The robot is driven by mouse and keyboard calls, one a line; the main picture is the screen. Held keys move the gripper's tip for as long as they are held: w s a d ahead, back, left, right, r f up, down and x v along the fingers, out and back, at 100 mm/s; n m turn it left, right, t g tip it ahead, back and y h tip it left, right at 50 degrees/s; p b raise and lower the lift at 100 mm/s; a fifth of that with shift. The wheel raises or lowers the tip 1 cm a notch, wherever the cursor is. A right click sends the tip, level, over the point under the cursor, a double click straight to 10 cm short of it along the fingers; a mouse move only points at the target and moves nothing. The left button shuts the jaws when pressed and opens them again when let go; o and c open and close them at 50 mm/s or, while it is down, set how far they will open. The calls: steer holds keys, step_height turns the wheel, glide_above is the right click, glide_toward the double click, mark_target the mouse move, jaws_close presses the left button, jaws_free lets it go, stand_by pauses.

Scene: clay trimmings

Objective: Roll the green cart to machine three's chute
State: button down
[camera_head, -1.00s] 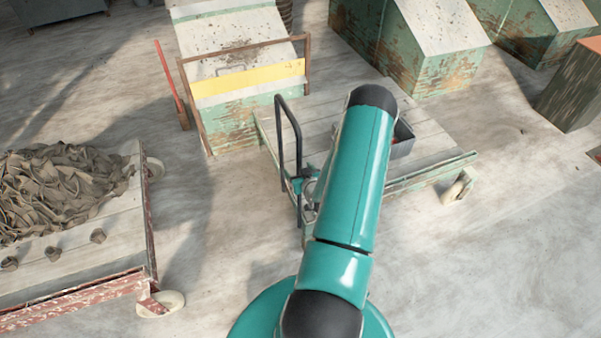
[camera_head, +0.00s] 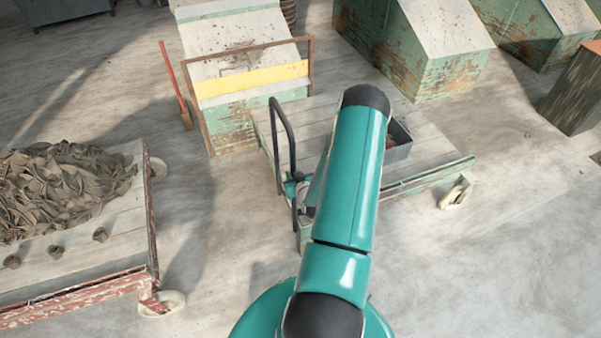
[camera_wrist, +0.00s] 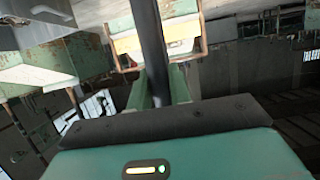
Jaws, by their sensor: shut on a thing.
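The green cart (camera_head: 430,172) stands on the floor at centre right, with a pale plank deck and a dark looped handle (camera_head: 284,140) at its left end. My gripper (camera_wrist: 160,88) is shut on the handle's dark upright bar in the wrist view. In the head view my arm hides most of my gripper and part of the deck. Behind the cart, a rusty green machine has a pale sloping chute (camera_head: 235,45). A yellow-barred gate (camera_head: 250,80) stands across its front. I cannot read any machine number.
A grey bin (camera_head: 398,142) sits on the deck. A red-edged cart (camera_head: 80,292) heaped with clay trimmings (camera_head: 60,185) stands at left. A red-handled tool (camera_head: 174,80) leans left of the gate. More green machines (camera_head: 415,50) stand behind right. Floor is clear at front right.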

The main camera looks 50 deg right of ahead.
steer(key=w+a, duration=0.7)
steer(key=a, duration=0.5)
steer(key=w+a, duration=0.8)
steer(key=a, duration=0.5)
steer(key=w+a, duration=0.7)
steer(key=a, duration=0.6)
steer(key=shift+w+a, duration=0.15)
steer(key=shift+w, duration=0.25)
stand_by(2.9)
steer(key=c, duration=1.7)
jaws_free()
steer(key=shift+r, duration=0.1)
steer(key=o, duration=1.1)
